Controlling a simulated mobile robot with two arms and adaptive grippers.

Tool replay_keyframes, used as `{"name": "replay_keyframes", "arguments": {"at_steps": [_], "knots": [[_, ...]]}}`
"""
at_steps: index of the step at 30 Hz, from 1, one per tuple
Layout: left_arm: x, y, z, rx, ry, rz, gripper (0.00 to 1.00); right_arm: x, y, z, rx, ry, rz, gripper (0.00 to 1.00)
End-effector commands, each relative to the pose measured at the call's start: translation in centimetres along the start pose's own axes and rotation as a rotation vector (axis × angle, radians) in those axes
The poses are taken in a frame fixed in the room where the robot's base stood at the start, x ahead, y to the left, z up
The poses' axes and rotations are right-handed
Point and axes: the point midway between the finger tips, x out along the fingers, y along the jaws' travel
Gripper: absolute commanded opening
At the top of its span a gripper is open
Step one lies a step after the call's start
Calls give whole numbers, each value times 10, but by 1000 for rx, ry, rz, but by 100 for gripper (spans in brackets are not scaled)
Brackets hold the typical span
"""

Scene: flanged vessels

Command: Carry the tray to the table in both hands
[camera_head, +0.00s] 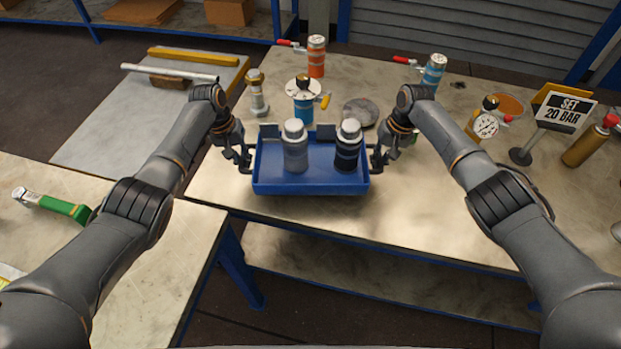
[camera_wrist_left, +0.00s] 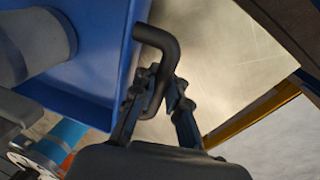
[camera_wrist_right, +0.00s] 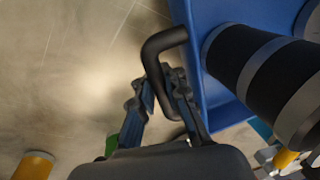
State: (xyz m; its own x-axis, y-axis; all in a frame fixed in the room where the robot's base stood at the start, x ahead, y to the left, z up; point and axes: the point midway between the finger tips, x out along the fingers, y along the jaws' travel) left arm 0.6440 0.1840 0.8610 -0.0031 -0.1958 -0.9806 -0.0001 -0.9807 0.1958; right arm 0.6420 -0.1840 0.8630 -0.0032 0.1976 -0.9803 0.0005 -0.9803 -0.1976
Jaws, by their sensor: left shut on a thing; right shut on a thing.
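A blue tray (camera_head: 311,187) is at the front edge of the far table (camera_head: 430,215) in the head view. It carries a grey vessel (camera_head: 295,150) and a black vessel (camera_head: 348,150), both upright. My left gripper (camera_head: 243,160) is shut on the dark handle at the tray's left side, seen close in the left wrist view (camera_wrist_left: 155,85). My right gripper (camera_head: 378,158) is shut on the handle at the right side, seen in the right wrist view (camera_wrist_right: 160,85). I cannot tell whether the tray's underside touches the tabletop.
Behind the tray stand a blue valve vessel (camera_head: 304,105), an orange vessel (camera_head: 316,58), a grey disc (camera_head: 360,112) and a bolt-like part (camera_head: 257,95). A gauge (camera_head: 485,126) and a "SET 20 BAR" sign (camera_head: 568,108) stand right. A nearer table (camera_head: 130,260) is at left.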

Motion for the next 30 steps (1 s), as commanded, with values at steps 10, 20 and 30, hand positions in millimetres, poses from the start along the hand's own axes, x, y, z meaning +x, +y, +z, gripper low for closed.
{"name": "replay_keyframes", "arguments": {"at_steps": [10,20,30], "knots": [[0,-6,-2,-4,4,-10,0,0,7,-2,6,3,10,0],[13,-9,-1,-5,4,-10,0,12,10,-1,6,3,10,0],[29,-12,-1,-5,4,-10,0,29,13,-2,6,3,10,0]]}}
